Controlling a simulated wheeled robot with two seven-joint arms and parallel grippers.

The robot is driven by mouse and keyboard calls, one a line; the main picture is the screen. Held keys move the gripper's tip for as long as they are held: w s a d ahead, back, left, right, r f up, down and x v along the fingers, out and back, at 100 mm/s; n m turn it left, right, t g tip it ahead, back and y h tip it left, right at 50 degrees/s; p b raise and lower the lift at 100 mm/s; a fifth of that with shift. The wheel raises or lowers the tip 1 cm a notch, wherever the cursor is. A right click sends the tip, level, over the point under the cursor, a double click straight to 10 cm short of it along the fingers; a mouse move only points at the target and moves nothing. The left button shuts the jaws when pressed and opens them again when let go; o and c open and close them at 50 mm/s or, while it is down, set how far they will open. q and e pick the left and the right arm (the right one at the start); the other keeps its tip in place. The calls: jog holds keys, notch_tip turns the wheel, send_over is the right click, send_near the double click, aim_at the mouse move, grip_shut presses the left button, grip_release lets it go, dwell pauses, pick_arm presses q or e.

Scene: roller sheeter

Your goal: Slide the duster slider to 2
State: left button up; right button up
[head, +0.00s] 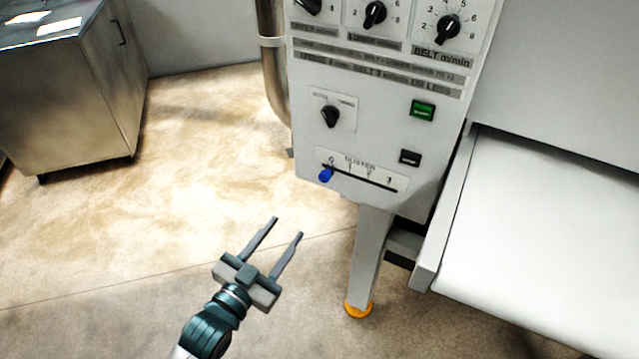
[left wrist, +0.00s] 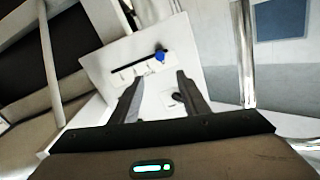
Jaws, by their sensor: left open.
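The duster slider (head: 326,174) has a blue knob at the left end of its black slot, by the 0 mark. Its white scale plate (head: 391,179) sits low on the machine's control panel, with the numbers running to the right. My left gripper (head: 287,227) is open and empty, below and to the left of the knob and apart from it. In the left wrist view the blue knob (left wrist: 160,56) shows beyond and between the open fingers (left wrist: 158,76). My right gripper is not in view.
The control panel (head: 386,122) carries rotary knobs, a green button (head: 422,110) and a black button (head: 410,158). A white belt bed (head: 540,230) lies to the right. A metal cabinet (head: 75,95) stands at the far left. The floor between is clear.

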aim_at(323, 179)
pick_arm(q)
jog(key=shift+w, duration=0.1)
jog(key=p+x, duration=0.2)
jog(key=x, duration=1.3)
jog(key=shift+w+d+p, duration=0.2)
jog(key=shift+w+p, duration=0.1)
jog(key=shift+w, duration=0.1)
jog(key=shift+w+d, duration=0.35)
jog(key=shift+w, duration=0.25)
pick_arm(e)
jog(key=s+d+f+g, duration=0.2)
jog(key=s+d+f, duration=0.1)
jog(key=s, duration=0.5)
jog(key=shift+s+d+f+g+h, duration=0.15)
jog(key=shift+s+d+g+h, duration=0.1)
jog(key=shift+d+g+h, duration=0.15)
